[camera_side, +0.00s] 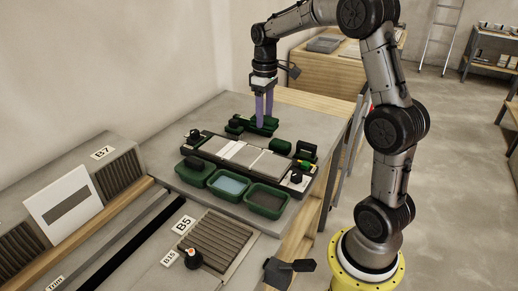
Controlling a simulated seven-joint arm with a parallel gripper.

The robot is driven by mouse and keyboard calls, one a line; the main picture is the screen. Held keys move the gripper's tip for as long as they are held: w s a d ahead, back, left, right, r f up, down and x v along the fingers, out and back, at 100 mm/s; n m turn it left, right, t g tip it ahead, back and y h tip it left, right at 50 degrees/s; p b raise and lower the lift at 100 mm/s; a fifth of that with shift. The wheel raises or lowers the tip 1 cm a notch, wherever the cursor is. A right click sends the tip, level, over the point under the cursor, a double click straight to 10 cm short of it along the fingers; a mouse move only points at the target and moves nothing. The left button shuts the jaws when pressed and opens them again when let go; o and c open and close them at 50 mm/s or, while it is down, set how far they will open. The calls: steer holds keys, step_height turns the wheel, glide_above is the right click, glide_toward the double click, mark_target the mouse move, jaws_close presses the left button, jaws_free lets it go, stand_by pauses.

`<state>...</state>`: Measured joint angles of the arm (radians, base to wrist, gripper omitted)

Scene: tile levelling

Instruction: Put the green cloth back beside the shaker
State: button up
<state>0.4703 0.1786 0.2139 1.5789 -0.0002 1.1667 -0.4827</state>
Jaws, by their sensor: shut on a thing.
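My gripper (264,117) has two long purple fingers pointing straight down at the far edge of the grey work table. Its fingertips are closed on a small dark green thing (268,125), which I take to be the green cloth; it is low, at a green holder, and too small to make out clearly. Just left of it stands a dark upright piece (234,125), possibly the shaker, but I cannot tell for sure. Whether the cloth touches the holder's surface is hidden by its small size.
A black frame with pale tiles (241,154) lies in the table's middle. Three green tubs (267,200) stand along its near side. Small green and black blocks (280,146) sit at its right. Ribbed panels (216,240) lie nearer. Bare table (215,118) shows left of the gripper.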

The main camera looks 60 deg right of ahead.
steer(key=w+d, duration=0.4)
steer(key=w, duration=0.1)
steer(key=shift+w+d+f, duration=0.35)
steer(key=shift+d+f, duration=0.2)
steer(key=shift+f, duration=1.1)
steer(key=shift+w+d+f, duration=0.3)
steer(key=shift+d+f, duration=0.3)
steer(key=shift+f, duration=1.05)
steer(key=shift+w+d+f, duration=0.35)
steer(key=shift+d+f, duration=0.2)
steer(key=shift+f, duration=1.1)
steer(key=shift+f, duration=1.5)
steer(key=o, duration=1.6)
steer(key=shift+c, duration=0.2)
step_height(320, 180, up, 8)
